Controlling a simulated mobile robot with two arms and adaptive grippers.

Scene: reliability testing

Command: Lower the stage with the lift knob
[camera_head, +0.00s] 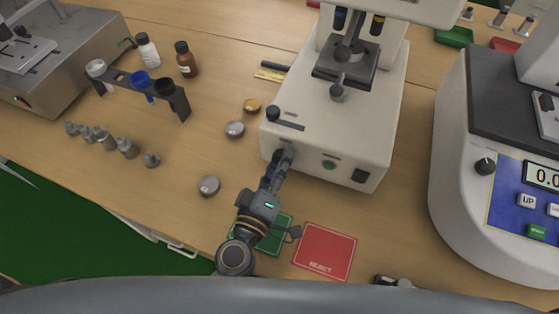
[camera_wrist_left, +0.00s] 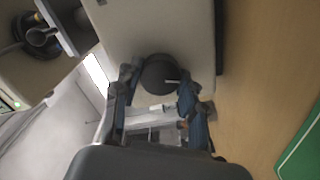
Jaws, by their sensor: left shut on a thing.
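The white machine (camera_head: 312,136) stands at the middle back of the table. Its dark stage (camera_head: 346,62) sits in front of the column, under the head. The round dark lift knob (camera_wrist_left: 160,73) shows in the left wrist view, on the machine's pale face. My left gripper (camera_head: 283,156) reaches the lower left of the machine's front in the head view and covers the knob there. In the left wrist view its fingers (camera_wrist_left: 156,88) are on both sides of the knob, shut on it. My right gripper is not in view.
A green pad (camera_head: 274,241) and a red REJECT pad (camera_head: 326,251) lie in front of the machine. Metal discs (camera_head: 208,186) lie left of my arm. A rack (camera_head: 141,83) and bottles stand farther left. Another machine with a display (camera_head: 500,160) stands at right.

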